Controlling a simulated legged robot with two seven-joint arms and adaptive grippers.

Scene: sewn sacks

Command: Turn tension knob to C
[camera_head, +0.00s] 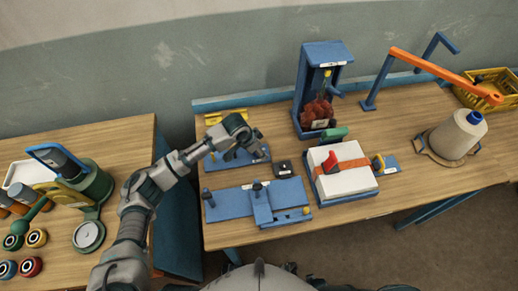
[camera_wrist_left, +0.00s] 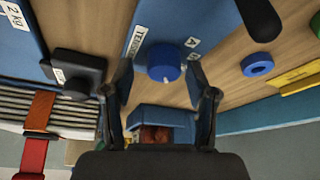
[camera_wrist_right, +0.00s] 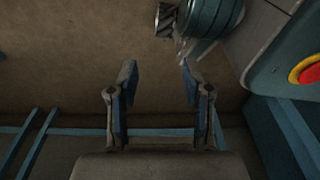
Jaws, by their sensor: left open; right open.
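The tension knob (camera_wrist_left: 163,62) is a round blue knob with a white mark on its rim, on a blue plate beside a TENSION label (camera_wrist_left: 135,40). Small letter labels (camera_wrist_left: 194,43) sit to its right in the left wrist view; I cannot read them surely. My left gripper (camera_wrist_left: 161,74) is open, its fingers on either side of the knob; contact is unclear. In the head view my left gripper (camera_head: 255,146) is over the small blue plate (camera_head: 226,163) and hides the knob. My right gripper (camera_wrist_right: 158,68) is open and empty, above the floor.
A dark block (camera_head: 283,168) stands close by the knob plate. A white stack with an orange band (camera_head: 345,184), a blue stand (camera_head: 323,55), a thread cone (camera_head: 458,135) and a blue clamp plate (camera_head: 232,205) share the table. A side table (camera_head: 125,140) is at left.

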